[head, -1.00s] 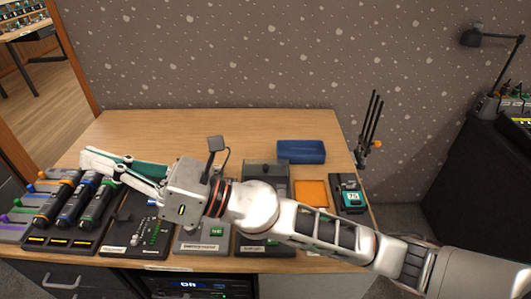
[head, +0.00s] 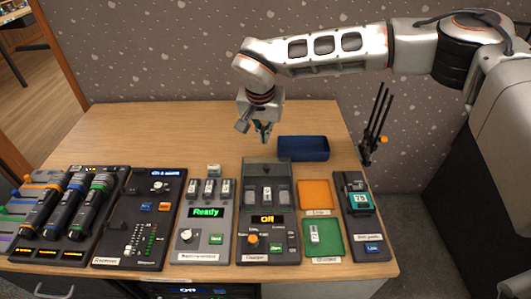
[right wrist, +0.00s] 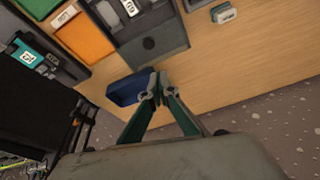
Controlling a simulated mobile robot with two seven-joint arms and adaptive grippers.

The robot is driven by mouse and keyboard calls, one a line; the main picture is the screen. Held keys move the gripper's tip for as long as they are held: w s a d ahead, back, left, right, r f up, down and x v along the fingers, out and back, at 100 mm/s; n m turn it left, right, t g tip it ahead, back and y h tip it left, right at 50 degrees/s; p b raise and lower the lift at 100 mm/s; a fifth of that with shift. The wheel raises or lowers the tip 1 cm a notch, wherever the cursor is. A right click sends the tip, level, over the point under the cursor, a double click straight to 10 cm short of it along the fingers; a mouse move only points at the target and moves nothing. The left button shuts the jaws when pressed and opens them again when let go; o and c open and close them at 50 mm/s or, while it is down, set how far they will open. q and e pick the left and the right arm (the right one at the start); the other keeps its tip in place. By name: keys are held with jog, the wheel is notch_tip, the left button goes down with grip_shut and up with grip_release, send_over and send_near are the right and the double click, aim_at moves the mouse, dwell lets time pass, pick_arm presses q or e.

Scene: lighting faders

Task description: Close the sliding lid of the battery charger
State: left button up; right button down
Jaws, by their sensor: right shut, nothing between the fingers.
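The battery charger (head: 244,222) is a dark grey unit in the middle of the device row, with an orange "Off" display and an orange knob. Light batteries (head: 266,195) show in its open bay. Its sliding lid (head: 266,166) appears as a dark panel at the far end, clear of the batteries. In the right wrist view the lid (right wrist: 165,38) shows a dark round spot. My right gripper (head: 265,140) is shut and empty, above the desk just behind the charger's far end. Its fingertips also show in the right wrist view (right wrist: 158,85). My left gripper is not in view.
A blue bin (head: 303,149) stands right of my right gripper. An orange tray (head: 314,194) and a green tray (head: 322,249) holding a battery lie right of the charger, with a tester (head: 360,222) beyond. A "Ready" unit (head: 203,235) stands left.

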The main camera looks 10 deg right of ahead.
jog(key=d, duration=0.1)
send_near(271, 159)
jog(key=shift+h, duration=0.3)
jog(key=x, duration=0.3)
jog(key=w+x, duration=0.1)
jog(key=x, duration=0.2)
jog(key=shift+r+b, duration=0.2)
jog(key=shift+b, duration=0.15)
jog(key=s, duration=0.1)
jog(key=s+a, duration=0.1)
jog(key=shift+s+a+r+p, duration=0.2)
jog(key=shift+s+r+p, duration=0.1)
jog(key=shift+s+p, duration=0.1)
jog(key=shift+s, duration=0.15)
jog(key=shift+a+f, duration=0.1)
jog(key=shift+s, duration=0.1)
